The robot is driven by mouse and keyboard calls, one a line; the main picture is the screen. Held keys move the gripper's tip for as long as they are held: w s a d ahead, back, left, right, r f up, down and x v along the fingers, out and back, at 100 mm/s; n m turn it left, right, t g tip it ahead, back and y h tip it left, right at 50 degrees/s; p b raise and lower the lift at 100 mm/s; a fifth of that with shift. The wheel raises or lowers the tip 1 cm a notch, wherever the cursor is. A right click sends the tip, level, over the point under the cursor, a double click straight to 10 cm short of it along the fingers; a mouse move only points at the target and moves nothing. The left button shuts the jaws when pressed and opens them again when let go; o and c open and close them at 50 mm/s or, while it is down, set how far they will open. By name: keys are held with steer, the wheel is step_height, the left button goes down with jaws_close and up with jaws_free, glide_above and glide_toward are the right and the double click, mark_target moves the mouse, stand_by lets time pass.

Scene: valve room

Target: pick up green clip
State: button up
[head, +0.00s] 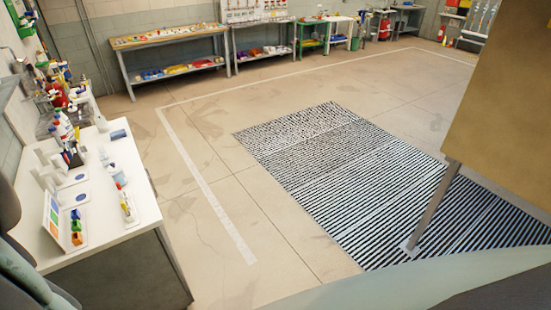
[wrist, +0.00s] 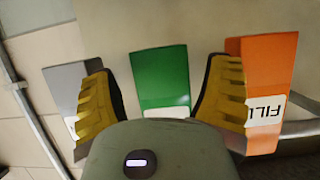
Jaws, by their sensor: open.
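The green clip (wrist: 160,85) is a green block-like piece with a white label at its lower end, in the middle of the wrist view. My gripper (wrist: 163,66) is open, with one yellow ribbed finger on each side of the green clip and visible gaps between. The lower end of the clip is hidden behind my gripper's body. In the head view, small coloured pieces (head: 76,226) sit in a row on the white desk; I cannot tell for sure which one is the green clip. My gripper does not clearly show there.
An orange piece (wrist: 272,70) lettered "FILL" stands close at the right finger. A grey piece (wrist: 70,82) is close at the left finger. The white desk (head: 130,205) also holds bottles (head: 62,124). The floor (head: 205,160) beside the desk is clear.

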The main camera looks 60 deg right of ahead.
steer(key=shift+p+x, duration=0.45)
steer(key=shift+x, duration=0.6)
steer(key=c, duration=1)
steer(key=shift+r, duration=0.15)
